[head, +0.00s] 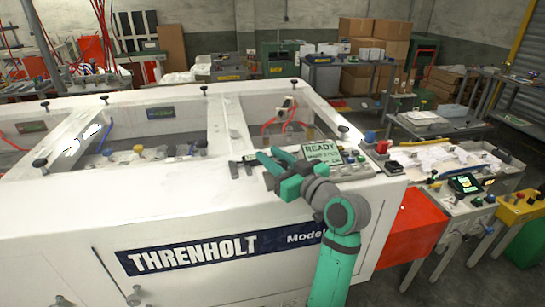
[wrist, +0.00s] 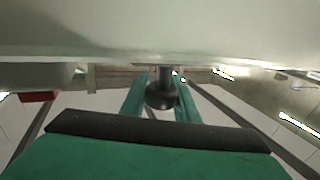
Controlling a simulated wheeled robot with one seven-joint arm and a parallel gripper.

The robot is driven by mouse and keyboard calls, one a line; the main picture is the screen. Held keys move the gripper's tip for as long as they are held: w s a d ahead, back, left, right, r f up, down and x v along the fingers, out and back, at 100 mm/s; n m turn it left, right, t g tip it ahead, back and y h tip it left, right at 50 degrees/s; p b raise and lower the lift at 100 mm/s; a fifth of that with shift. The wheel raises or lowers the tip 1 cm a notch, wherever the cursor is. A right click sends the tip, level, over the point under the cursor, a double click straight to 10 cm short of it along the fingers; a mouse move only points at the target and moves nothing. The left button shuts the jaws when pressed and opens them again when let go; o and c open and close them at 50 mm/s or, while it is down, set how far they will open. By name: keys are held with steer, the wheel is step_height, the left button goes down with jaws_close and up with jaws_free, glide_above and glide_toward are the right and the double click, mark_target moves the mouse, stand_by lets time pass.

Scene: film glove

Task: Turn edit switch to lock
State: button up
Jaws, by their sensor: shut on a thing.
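My gripper (head: 242,164) reaches left over the white machine's top, beside the control panel (head: 352,165). In the wrist view its two teal fingers (wrist: 160,98) are on either side of a dark round knob (wrist: 160,96) on a short stem, and it is shut on it. No label on this knob is readable, so I cannot tell from the picture that it is the edit switch or which way it is set. My gripper and arm hide part of the panel in the head view.
A green display reading READY (head: 322,152) stands just right of my gripper. The white THRENHOLT machine (head: 190,220) fills the left and middle. A cluttered bench (head: 440,165) and a yellow control box (head: 520,207) stand at right. A pale surface lies close along the wrist view's top.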

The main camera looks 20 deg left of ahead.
mark_target(286, 167)
steer(key=o, duration=1.1)
steer(key=shift+c, duration=0.2)
steer(key=v, duration=1.1)
steer(key=shift+f, duration=0.1)
steer(key=shift+w, duration=0.1)
